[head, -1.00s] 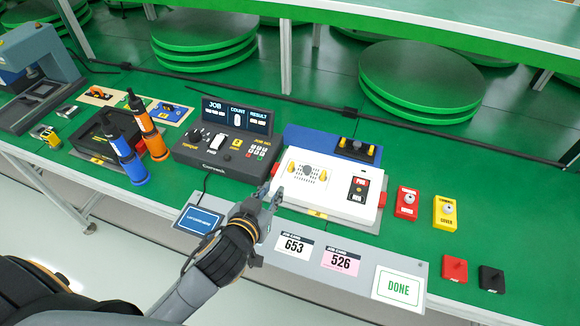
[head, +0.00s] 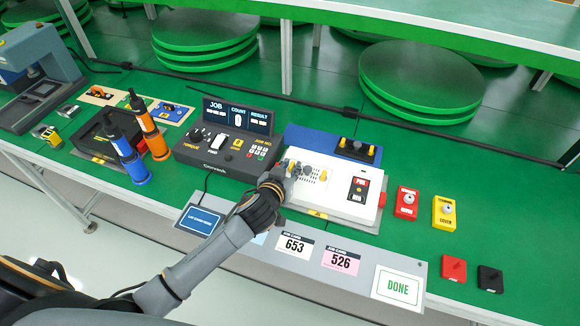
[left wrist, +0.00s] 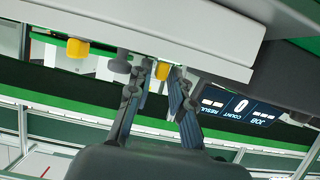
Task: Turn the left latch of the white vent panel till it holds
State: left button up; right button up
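The white vent panel (head: 341,188) lies on the green bench, with its right yellow latch (head: 323,175) and a grey knob (head: 308,170) showing. My left gripper (head: 289,171) is at the panel's left side and mostly hides the left latch in the head view. In the left wrist view, the left latch (left wrist: 162,71) shows between the two spread fingertips of my left gripper (left wrist: 160,73). I cannot tell whether the fingers touch it. The grey knob and the right latch (left wrist: 77,48) stand beyond one finger. My right gripper is not in view.
A dark console (head: 222,145) stands left of the panel, near my left gripper. A blue plate (head: 310,137) with a black latch piece is behind it. Red (head: 406,203) and yellow (head: 444,212) button boxes are to the right. Job cards (head: 294,245) lie in front.

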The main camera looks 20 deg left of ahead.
pick_arm(q)
jog(key=shift+c, duration=0.4)
grip_shut()
jog(key=shift+r, duration=0.1)
